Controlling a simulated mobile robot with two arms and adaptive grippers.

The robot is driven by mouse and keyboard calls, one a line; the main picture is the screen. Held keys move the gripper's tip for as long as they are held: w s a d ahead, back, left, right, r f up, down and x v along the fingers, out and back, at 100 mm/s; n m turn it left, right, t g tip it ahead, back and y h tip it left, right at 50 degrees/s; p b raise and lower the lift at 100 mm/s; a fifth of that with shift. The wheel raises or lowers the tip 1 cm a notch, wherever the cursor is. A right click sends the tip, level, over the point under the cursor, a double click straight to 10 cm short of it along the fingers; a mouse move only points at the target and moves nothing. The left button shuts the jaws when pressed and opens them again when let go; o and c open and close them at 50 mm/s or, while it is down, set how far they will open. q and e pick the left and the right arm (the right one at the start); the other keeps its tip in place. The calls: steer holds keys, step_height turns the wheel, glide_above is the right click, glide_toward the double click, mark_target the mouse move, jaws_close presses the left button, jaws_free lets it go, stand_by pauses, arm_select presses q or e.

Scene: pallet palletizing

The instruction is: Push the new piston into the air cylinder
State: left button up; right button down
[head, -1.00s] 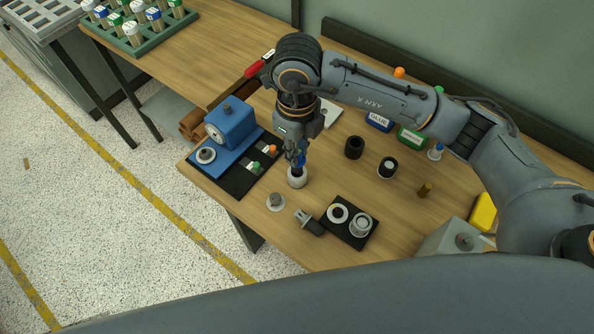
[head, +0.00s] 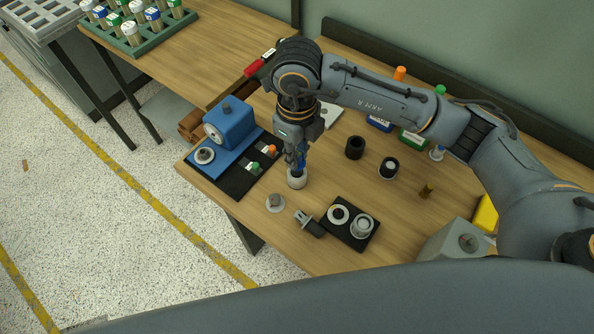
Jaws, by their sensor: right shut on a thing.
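My right gripper (head: 296,166) points straight down over the left part of the wooden table. Its jaws are shut on a small part, mostly hidden by the fingers; I take it to be the piston. Directly under the fingertips a short, pale round cylinder (head: 297,181) stands upright on the table. It looks like the air cylinder. The fingertips meet its top, and I cannot tell how far the held part reaches inside. My left gripper is out of view.
In front lie a small grey disc-like part (head: 275,202), a grey clamp-like part (head: 309,222) and a black tray (head: 346,234) with round parts.

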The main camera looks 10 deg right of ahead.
steer(key=shift+f+b, duration=1.95)
stand_by(0.6)
steer(key=c, duration=1.2)
jaws_free()
steer(key=shift+o, duration=0.2)
step_height(320, 180, up, 12)
steer(key=shift+r, duration=0.1)
